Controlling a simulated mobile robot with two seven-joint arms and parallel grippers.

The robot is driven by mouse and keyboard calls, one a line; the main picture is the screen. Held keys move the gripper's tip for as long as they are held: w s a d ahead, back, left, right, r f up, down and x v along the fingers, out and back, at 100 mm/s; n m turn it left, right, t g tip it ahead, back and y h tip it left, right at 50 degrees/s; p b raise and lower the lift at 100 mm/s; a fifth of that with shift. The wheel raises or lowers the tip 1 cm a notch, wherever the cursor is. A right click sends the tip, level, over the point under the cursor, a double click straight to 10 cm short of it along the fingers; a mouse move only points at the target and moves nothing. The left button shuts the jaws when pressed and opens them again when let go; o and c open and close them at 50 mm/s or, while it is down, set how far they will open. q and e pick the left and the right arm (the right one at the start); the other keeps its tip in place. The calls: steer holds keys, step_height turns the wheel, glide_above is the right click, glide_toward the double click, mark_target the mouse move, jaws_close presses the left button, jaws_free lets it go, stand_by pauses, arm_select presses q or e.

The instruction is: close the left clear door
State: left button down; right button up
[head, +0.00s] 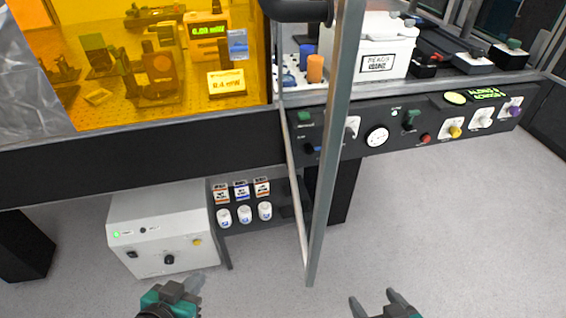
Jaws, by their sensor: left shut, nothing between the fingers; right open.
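A clear door (331,130) with a grey metal frame stands swung out toward me, seen almost edge-on. Its lower corner hangs in front of the bench over the floor. A black handle (300,10) shows near its top, cut off by the picture edge. I cannot tell for sure that this is the left door. My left gripper (190,287) is shut and empty at the bottom, left of the door and apart from it. My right gripper (377,300) is open and empty at the bottom, right of the door's lower corner.
An orange panel (150,112) covers optics at the left. A control panel (360,145) with knobs runs along the bench front. A white box (372,45) stands on the bench. A white unit (160,225) and a small shelf (270,228) are below. Floor at right is clear.

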arm_select(q)
steer(key=w+r+m+h+b, duration=0.4)
steer(key=w+r+h+b, duration=0.4)
steer(key=r, duration=0.6)
steer(key=s+d+r+m+g+h+b, duration=0.2)
steer(key=s+r+m+g+h, duration=0.25)
steer(key=r, duration=0.35)
steer(key=s+d+r+m+g+h+b, duration=0.2)
steer(key=s+r+m+g+h, duration=0.25)
steer(key=r, duration=0.45)
steer(key=m+y+p, duration=0.1)
steer(key=y+p, duration=0.1)
steer(key=p, duration=0.4)
glide_toward(309, 185)
steer(key=d, duration=0.6)
steer(key=shift+w+r, duration=0.15)
steer(key=shift+w, duration=0.1)
steer(key=shift+d, duration=0.2)
steer(key=shift+w+d, duration=0.1)
steer(key=shift+d, duration=0.1)
arm_select(e)
step_height(309, 185, down, 6)
steer(key=shift+w+f, duration=0.15)
